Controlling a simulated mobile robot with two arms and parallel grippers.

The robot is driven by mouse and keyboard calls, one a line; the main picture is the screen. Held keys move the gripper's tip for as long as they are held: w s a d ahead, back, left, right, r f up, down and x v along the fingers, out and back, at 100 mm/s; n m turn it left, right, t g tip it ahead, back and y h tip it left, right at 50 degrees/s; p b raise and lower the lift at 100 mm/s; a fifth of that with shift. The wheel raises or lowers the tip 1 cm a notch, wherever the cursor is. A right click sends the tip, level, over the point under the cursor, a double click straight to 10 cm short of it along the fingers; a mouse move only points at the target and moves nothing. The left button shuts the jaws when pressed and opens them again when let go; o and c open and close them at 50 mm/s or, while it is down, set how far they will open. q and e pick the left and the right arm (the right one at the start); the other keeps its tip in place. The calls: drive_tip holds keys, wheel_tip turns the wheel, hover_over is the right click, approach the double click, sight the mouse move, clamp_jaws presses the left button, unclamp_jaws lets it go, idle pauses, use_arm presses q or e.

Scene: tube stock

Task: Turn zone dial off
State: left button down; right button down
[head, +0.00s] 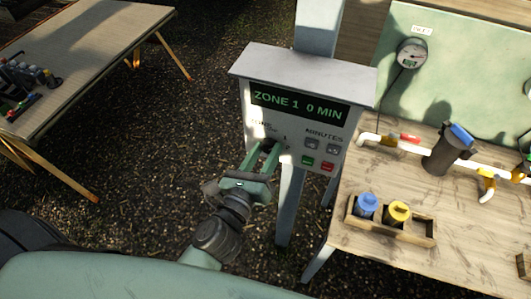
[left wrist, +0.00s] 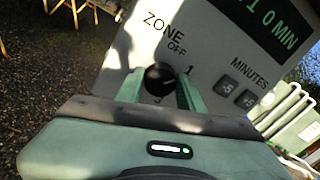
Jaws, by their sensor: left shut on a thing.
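The control box (head: 255,122) hangs on a grey post, and its display (head: 300,104) reads "ZONE 1 0 MIN". My left gripper (head: 265,152) reaches up to the box's lower left and hides most of the zone dial in the head view. In the left wrist view, the black round zone dial (left wrist: 158,78) sits between the two green fingers of my left gripper (left wrist: 160,90), which is shut on it. "OFF" is printed above the dial and "1" to its upper right. I cannot make out the dial's pointer clearly. My right gripper is not in view.
Minutes buttons (head: 312,145), a green button (head: 307,160) and a red button (head: 327,166) sit right of the dial. A wooden bench (head: 380,265) with pipes and a caddy (head: 417,238) stands at right. Another table (head: 85,50) is at far left, with open ground between.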

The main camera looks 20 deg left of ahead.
use_arm(q)
drive_tip(key=n+b, duration=0.1)
drive_tip(key=n, duration=0.3)
drive_tip(key=shift+r+n, duration=0.1)
drive_tip(key=shift+n, duration=0.2)
drive_tip(key=shift+n+b, duration=0.9)
drive_tip(key=shift+n, duration=0.8)
drive_tip(key=shift+r, duration=0.1)
drive_tip(key=c, duration=1.2)
unclamp_jaws()
drive_tip(key=o, duration=0.3)
drive_tip(key=shift+w, duration=0.1)
drive_tip(key=shift+f, duration=0.25)
